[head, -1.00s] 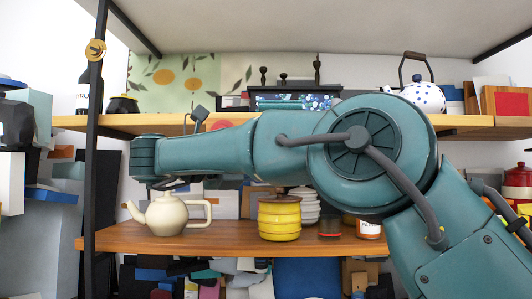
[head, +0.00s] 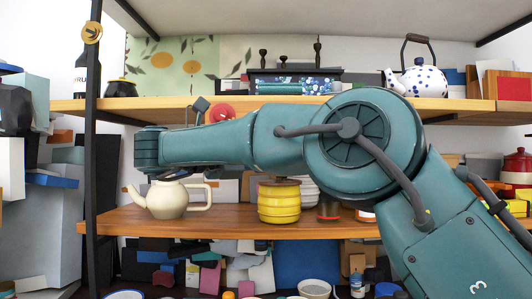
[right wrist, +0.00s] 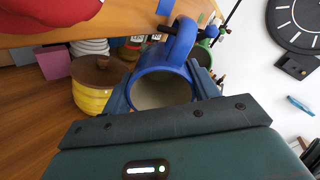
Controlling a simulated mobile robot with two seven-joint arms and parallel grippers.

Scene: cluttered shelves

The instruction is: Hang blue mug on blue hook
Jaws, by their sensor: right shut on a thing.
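The blue mug (right wrist: 160,62) is in the right wrist view, tilted with its open mouth toward the camera and its handle at the top. My right gripper (right wrist: 163,88) is shut on the mug, one finger on each side of it. A dark rod (right wrist: 168,29) crosses just behind the mug's handle; I cannot tell whether the handle touches it or is around it. A blue patch (right wrist: 166,7) is on the wooden shelf edge above the rod; I cannot tell whether it belongs to the blue hook. In the head view my right arm hides its gripper and the mug. My left gripper is out of view.
The middle shelf (head: 110,218) holds a cream teapot (head: 168,199) and a yellow pot (head: 279,200). The upper shelf (head: 445,104) carries a spotted teapot (head: 415,82). A black post (head: 91,150) stands at the left. A red object (right wrist: 50,8) is close in the right wrist view.

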